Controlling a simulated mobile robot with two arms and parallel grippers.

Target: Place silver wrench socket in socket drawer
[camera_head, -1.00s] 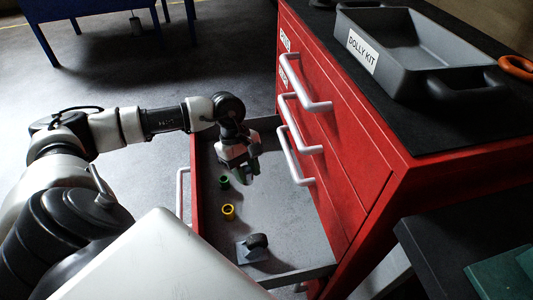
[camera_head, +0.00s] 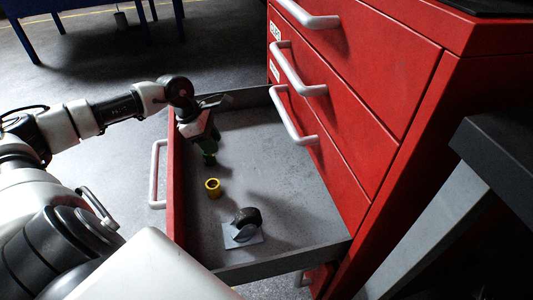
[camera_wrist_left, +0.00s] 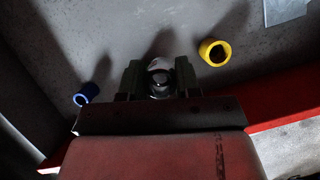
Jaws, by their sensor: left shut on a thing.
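The silver wrench socket (camera_wrist_left: 159,78) shows in the left wrist view between the dark fingers of my left gripper (camera_wrist_left: 158,84), which is shut on it. In the head view my left gripper (camera_head: 206,140) is over the open socket drawer (camera_head: 262,140), close to its red front panel. The socket in it cannot be made out there. The yellow one (camera_wrist_left: 214,52) and a blue socket (camera_wrist_left: 86,94) flank the gripper in the left wrist view. My right gripper is not in view.
A caster wheel (camera_head: 246,218) on a plate lies in the drawer's near part. The red cabinet (camera_head: 350,110) with its upper drawers shut and handles sticking out rises on the right. The drawer floor right of the sockets is clear.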

